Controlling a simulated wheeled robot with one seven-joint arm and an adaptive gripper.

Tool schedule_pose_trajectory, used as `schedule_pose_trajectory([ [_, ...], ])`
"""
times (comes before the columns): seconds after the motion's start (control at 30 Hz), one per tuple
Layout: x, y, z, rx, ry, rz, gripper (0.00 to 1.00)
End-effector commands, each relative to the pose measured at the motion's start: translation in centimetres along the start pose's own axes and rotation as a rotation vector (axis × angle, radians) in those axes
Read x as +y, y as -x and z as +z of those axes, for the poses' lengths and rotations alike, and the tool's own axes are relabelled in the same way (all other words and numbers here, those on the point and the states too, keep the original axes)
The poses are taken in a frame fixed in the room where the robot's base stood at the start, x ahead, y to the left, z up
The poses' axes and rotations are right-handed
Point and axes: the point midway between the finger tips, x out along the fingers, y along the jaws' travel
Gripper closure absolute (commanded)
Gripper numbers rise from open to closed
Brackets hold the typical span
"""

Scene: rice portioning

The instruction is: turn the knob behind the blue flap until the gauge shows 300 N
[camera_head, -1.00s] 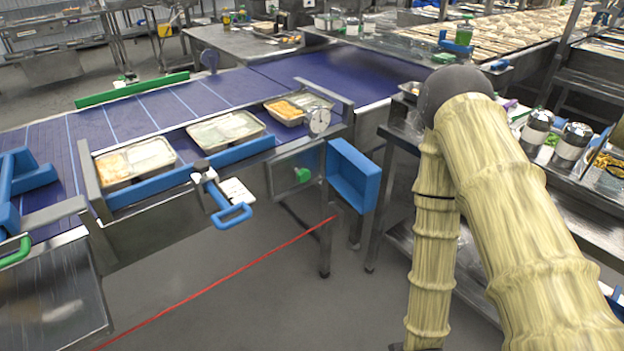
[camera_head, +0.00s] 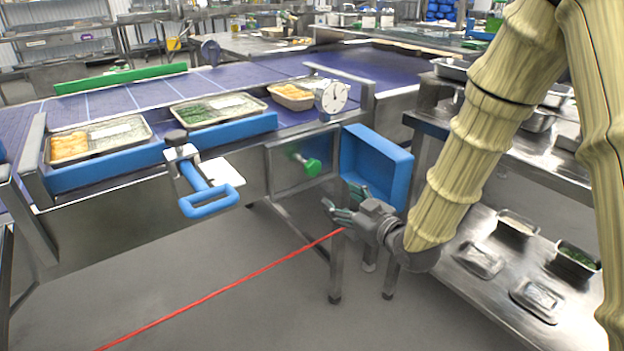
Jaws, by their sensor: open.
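The blue flap (camera_head: 381,168) stands swung open at the right end of the conveyor's front panel. The green knob (camera_head: 313,167) is uncovered on the grey panel to the left of the flap. The round white gauge (camera_head: 332,97) sits above the knob on the conveyor's edge; its reading is too small to tell. My gripper (camera_head: 338,208) is open and empty. In the picture it is below and to the right of the knob, in front of the flap's lower left part, with its fingers pointing left. It is apart from the knob.
A blue-handled clamp (camera_head: 205,195) sticks out from the conveyor front, left of the knob. Food trays (camera_head: 100,139) rest on the belt. A steel shelf (camera_head: 480,290) with trays stands at right. A red line crosses the clear floor.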

Motion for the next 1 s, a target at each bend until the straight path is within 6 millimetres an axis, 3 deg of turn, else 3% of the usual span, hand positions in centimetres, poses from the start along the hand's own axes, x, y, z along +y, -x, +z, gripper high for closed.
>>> schedule_pose_trajectory([
  [0.2, 0.2, -0.8, -3.1, 0.113, 0.068, -0.012, 0.37],
  [0.43, 0.3, -2.0, -3.7, 0.128, 0.077, -0.012, 0.37],
  [1.0, 0.0, -10.4, -4.7, 0.126, 0.076, -0.014, 0.37],
])
